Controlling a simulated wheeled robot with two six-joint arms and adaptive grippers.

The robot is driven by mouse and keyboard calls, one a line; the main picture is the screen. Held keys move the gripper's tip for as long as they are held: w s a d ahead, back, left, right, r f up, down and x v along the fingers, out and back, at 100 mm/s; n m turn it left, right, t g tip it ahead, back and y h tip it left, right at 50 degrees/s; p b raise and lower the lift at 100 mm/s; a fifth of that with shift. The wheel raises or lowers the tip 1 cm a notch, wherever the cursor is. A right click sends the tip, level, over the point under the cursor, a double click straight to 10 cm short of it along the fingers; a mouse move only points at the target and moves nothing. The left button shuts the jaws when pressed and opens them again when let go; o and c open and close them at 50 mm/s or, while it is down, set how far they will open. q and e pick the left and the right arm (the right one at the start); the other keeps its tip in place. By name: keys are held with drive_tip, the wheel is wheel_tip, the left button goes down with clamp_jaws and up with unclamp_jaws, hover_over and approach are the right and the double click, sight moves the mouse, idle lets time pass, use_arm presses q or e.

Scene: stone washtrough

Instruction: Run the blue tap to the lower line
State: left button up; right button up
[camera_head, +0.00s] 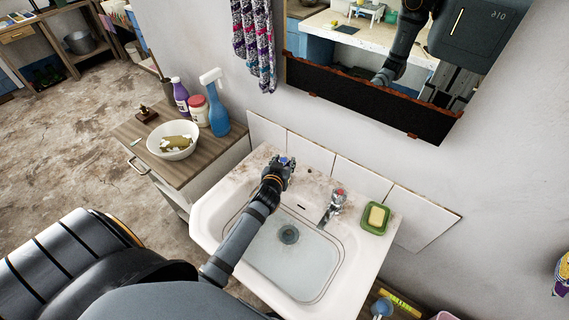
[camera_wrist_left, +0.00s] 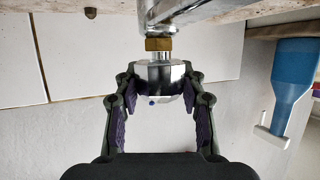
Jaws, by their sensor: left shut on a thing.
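The white basin (camera_head: 212,222) stands against the wall, with a round drain (camera_head: 288,234) in its floor. Its inside looks pale and bluish, with a thin dark line around it; I cannot tell exactly where any water level lies. My left gripper (camera_head: 277,172) is at the back left of the basin. In the left wrist view, my left gripper (camera_wrist_left: 155,98) is shut on the chrome knob of the blue tap (camera_wrist_left: 173,72), which has a blue dot and a brass collar. A red-marked tap (camera_head: 338,198) stands to the right. My right gripper is not in view.
A green dish (camera_head: 366,228) with yellow soap (camera_head: 377,216) sits on the right rim. A wooden-topped cabinet (camera_head: 190,172) on the left holds a bowl (camera_head: 158,148), a spray bottle (camera_head: 216,110) and other bottles. A mirror (camera_head: 350,95) hangs above.

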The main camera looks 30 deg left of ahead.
use_arm(q)
drive_tip(key=shift+f, duration=0.1)
idle(0.3)
drive_tip(key=o, duration=1.2)
drive_tip(key=shift+c, duration=0.2)
drive_tip(key=v, duration=1.2)
drive_tip(key=shift+r, duration=0.25)
